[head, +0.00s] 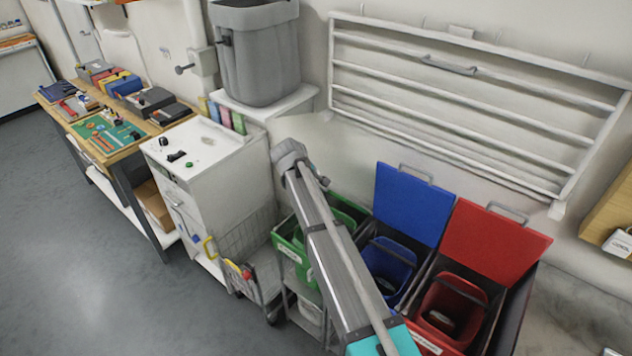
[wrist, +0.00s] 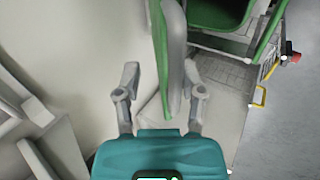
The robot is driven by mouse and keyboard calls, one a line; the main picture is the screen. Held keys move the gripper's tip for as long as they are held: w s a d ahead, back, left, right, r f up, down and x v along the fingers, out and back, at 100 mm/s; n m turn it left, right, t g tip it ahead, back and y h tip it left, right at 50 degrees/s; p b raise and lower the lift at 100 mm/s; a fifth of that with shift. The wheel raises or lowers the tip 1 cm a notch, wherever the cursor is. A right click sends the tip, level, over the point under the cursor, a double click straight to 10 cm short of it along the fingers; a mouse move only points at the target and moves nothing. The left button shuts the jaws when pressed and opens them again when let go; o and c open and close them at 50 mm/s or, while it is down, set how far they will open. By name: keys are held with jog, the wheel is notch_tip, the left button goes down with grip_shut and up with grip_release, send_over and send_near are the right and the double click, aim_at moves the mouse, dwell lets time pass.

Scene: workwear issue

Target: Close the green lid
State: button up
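The green lid (wrist: 158,60) shows nearly edge-on in the wrist view, as a narrow upright strip with a grey part along its right side. Its lower end reaches between the fingers of my gripper (wrist: 162,98). The fingers are spread apart, with a gap visible on both sides of the strip; I cannot tell whether either touches it. The green bin (head: 287,249) stands left of the blue bin in the head view, partly covered by my arm. Its green rim also shows at the upper right of the wrist view (wrist: 225,45). My arm hides most of the lid area in the head view.
The blue lid (head: 412,205) and red lid (head: 492,245) stand open against the wall, beside the green bin. A wall rack (head: 470,100) hangs above. A wire cart (head: 247,240) and white cabinet (head: 215,170) stand to the left. Open floor (head: 90,260) lies further left.

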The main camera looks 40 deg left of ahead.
jog(key=shift+r, duration=0.1)
jog(key=w+r+p+v, duration=0.1)
jog(key=p+v, duration=1.3)
jog(key=v, duration=0.1)
jog(key=shift+r, duration=0.2)
dwell(1.8)
dwell(0.8)
jog(key=w+d+f+m+g+h+b, duration=0.1)
jog(key=w+d+f+m+b, duration=0.3)
jog(key=d, duration=0.8)
jog(key=w+d+f+m+g, duration=0.15)
jog(key=w+d, duration=0.45)
jog(key=d, duration=0.7)
jog(key=w+d+f+m+g+h+b, duration=0.1)
jog(key=w+d+f+m+b, duration=0.3)
jog(key=d, duration=0.8)
jog(key=s+d+f+m+g+b, duration=0.1)
jog(key=s+d+f+m, duration=0.1)
jog(key=d, duration=1)
jog(key=s+d+f+m+g+y+b, duration=0.1)
jog(key=s+d+f+m+b, duration=0.1)
jog(key=d, duration=1)
jog(key=s+d+f+m+g+b, duration=0.1)
jog(key=s+d+m, duration=0.3)
jog(key=d, duration=0.8)
jog(key=shift+d+f+m+b, duration=0.3)
jog(key=shift+f+m+b, duration=0.05)
jog(key=shift+f+m, duration=0.4)
